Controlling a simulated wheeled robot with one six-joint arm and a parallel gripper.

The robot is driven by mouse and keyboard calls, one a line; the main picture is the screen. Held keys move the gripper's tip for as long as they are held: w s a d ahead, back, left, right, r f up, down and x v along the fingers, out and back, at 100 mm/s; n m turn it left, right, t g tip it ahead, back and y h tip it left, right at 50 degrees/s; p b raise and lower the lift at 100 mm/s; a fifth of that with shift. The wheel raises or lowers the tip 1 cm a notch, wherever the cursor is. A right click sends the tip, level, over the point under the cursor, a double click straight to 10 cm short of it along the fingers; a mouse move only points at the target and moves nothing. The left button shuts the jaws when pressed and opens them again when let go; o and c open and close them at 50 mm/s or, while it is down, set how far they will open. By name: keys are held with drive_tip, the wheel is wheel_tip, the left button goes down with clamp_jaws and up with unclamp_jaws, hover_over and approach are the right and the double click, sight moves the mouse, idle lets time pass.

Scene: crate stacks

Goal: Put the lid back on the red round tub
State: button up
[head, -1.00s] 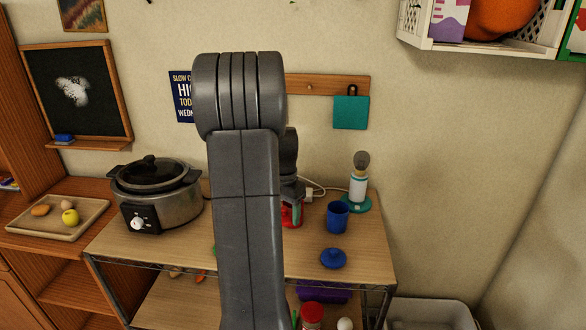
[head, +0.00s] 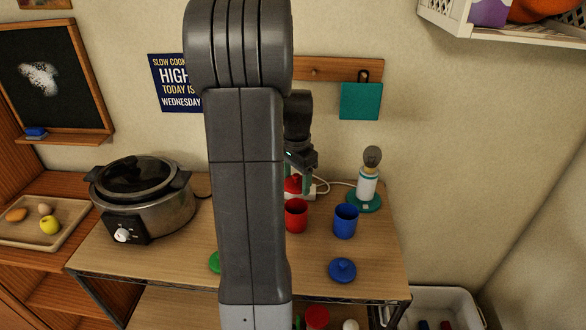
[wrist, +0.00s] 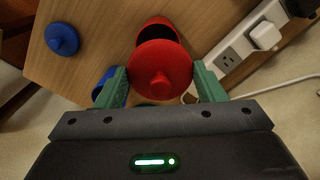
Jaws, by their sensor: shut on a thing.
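The red round tub (head: 296,217) stands on the wooden tabletop, in front of a white power strip. Its dark opening shows in the wrist view (wrist: 157,24), partly covered by the lid. The red lid (wrist: 160,82) has a round knob and sits between the green fingers of my gripper (wrist: 161,88), which is shut on its rim. In the head view the lid (head: 293,184) is held above and behind the tub, apart from it. My gripper (head: 301,180) is partly hidden behind my arm there.
A blue tub (head: 345,222) stands right of the red tub, with a blue lid (head: 342,270) in front. A lamp (head: 368,185) stands behind. A slow cooker (head: 144,203) is at left. A green lid (head: 215,262) is partly hidden by my arm. Bare tabletop lies in front of the red tub.

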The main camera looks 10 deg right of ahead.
drive_tip(key=shift+s+f+b, duration=0.25)
drive_tip(key=shift+f+b, duration=2.1)
drive_tip(key=shift+f, duration=0.75)
drive_tip(key=shift+f, duration=0.15)
idle(0.3)
drive_tip(key=o, duration=1)
drive_tip(key=shift+o, duration=0.5)
drive_tip(key=shift+o, duration=0.9)
